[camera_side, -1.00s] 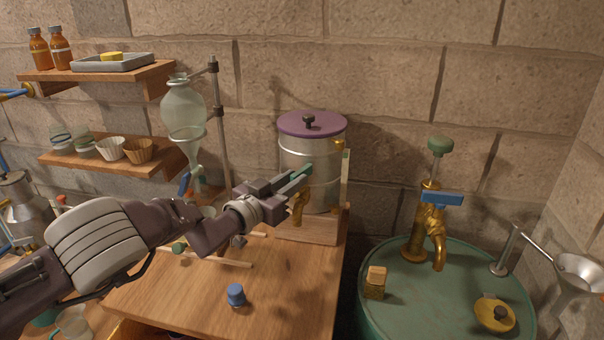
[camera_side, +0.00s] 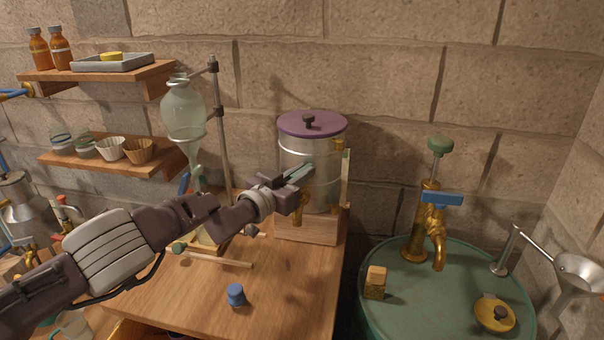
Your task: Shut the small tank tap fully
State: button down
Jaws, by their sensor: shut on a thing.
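The small metal tank (camera_side: 322,165) with a purple lid (camera_side: 312,123) stands on a wooden block at the back of the bench. Its brass tap (camera_side: 298,202) hangs low on the tank's front, partly hidden behind my gripper. How far the handle is turned is hard to tell.
A glass separating funnel (camera_side: 184,110) on a stand is left of the tank. A blue stopper (camera_side: 236,294) lies on the bench. A green drum (camera_side: 420,312) with a larger brass tap (camera_side: 436,215) stands to the right.

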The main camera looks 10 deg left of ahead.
jog(key=m+g+h, duration=0.2)
jog(key=h, duration=0.1)
jog(key=shift+a+m, duration=0.1)
jog(key=shift+m, duration=0.2)
jog(key=shift+m+g+h, duration=1.5)
jog(key=shift+g+h, duration=0.3)
jog(key=shift+h, duration=0.1)
jog(key=c, duration=1.7)
grip_release()
jog(key=shift+c, duration=0.2)
jog(key=shift+s+a, duration=0.2)
jog(key=shift+a, duration=0.15)
jog(key=v, duration=0.6)
jog(key=shift+s, duration=0.1)
